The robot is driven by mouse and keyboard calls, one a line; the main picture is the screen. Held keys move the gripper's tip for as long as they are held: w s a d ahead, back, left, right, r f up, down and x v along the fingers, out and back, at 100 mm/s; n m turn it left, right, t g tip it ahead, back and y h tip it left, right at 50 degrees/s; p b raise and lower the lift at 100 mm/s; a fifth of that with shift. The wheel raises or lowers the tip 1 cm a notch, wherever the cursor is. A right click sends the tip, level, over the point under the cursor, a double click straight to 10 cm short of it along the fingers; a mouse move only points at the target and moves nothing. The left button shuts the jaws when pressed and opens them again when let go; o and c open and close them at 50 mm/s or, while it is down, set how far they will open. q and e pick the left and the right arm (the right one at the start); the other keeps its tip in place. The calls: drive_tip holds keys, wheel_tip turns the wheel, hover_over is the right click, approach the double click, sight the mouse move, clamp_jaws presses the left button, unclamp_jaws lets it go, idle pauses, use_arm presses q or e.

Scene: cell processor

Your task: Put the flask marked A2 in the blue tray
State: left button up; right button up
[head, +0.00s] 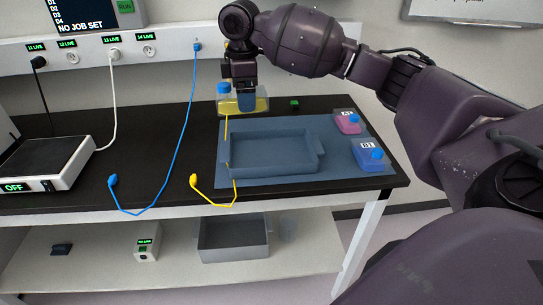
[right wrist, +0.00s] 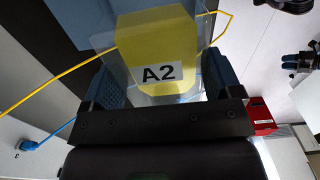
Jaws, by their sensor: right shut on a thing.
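The flask marked A2 (right wrist: 160,45), with yellow liquid and a white label, is held in my right gripper (head: 246,98). In the head view the flask (head: 225,103) shows its blue cap and yellow contents. The blue tray lies on a blue mat on the black bench top. My left gripper is not in view.
A pink flask marked A1 (head: 347,122) and a blue flask marked B1 (head: 371,155) stand right of the tray. A yellow cable (head: 227,203) runs by the tray's left end. A blue cable (head: 165,187) and a white device (head: 45,160) are further left.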

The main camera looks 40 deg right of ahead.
drive_tip(key=n, duration=0.1)
drive_tip(key=d+r+n, duration=0.1)
drive_tip(key=n, duration=0.2)
drive_tip(key=shift+w+d+r+n, duration=0.2)
drive_tip(key=shift+w+d+n, duration=0.1)
drive_tip(key=shift+d, duration=0.1)
drive_tip(key=n, duration=0.1)
drive_tip(key=d+n, duration=0.1)
drive_tip(key=n, duration=0.2)
drive_tip(key=shift+w+d+r, duration=0.1)
drive_tip(key=shift+d+r, duration=0.1)
drive_tip(key=shift+r, duration=0.15)
drive_tip(key=n, duration=0.5)
drive_tip(key=shift+d+r, duration=0.15)
drive_tip(key=shift+d, duration=0.25)
drive_tip(key=n, duration=0.3)
drive_tip(key=shift+d, duration=0.1)
drive_tip(key=b, duration=0.1)
hover_over(260, 155)
wheel_tip(260, 155, down, 14)
drive_tip(key=r, duration=0.1)
drive_tip(key=shift+f+n, duration=0.3)
drive_tip(key=shift+f, duration=1)
wheel_tip(260, 155, down, 4)
drive_tip(key=shift+r+b, duration=0.1)
drive_tip(key=shift+b, duration=0.3)
drive_tip(key=shift+d+f, duration=0.1)
drive_tip(key=shift+f, duration=0.3)
